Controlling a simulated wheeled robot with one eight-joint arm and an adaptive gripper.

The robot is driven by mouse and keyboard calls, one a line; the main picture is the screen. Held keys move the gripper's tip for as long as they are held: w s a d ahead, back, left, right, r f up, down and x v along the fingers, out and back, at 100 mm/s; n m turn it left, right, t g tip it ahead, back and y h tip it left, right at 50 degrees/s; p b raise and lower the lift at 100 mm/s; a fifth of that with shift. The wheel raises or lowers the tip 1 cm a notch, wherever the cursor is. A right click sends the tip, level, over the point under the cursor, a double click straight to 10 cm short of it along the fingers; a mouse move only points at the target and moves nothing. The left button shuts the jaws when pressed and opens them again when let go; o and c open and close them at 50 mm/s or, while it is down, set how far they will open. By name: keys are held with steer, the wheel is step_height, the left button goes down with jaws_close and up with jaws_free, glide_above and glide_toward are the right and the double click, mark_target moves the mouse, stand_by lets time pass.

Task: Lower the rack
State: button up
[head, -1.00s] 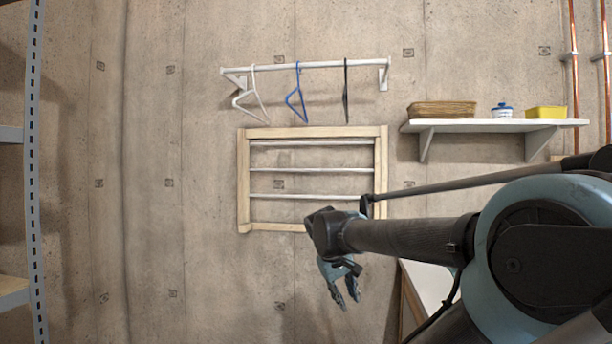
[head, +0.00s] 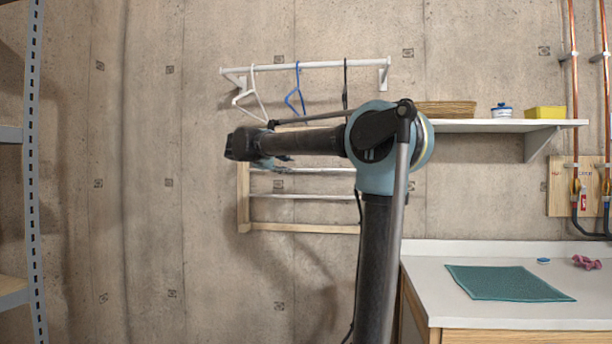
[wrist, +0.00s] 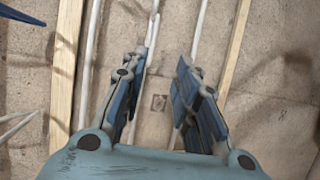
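The rack (head: 300,228) is a pale wooden frame with several light rods, upright and flat along the concrete wall. My arm hides its top rail and right side in the head view. In the wrist view its wooden rail (wrist: 66,75) runs along the left, with rods beside it and another wooden bar to the right. My gripper (wrist: 162,72) is open, its two blue-grey fingers apart with no wood between them. In the head view my gripper (head: 277,166) is in front of the rack's upper part, mostly hidden behind my wrist. Contact with the rods cannot be told.
A rail (head: 320,65) with several hangers is above the rack. A shelf (head: 480,126) holds a basket, a jar and a yellow box. A counter (head: 480,311) with a green mat stands at the right, metal shelving (head: 30,150) at the left. Below the rack is free.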

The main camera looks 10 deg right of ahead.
steer(key=x, duration=1.1)
steer(key=r+x, duration=0.1)
steer(key=x, duration=0.5)
steer(key=shift+w+a, duration=0.1)
steer(key=shift+w, duration=0.25)
steer(key=shift+c, duration=0.5)
jaws_close()
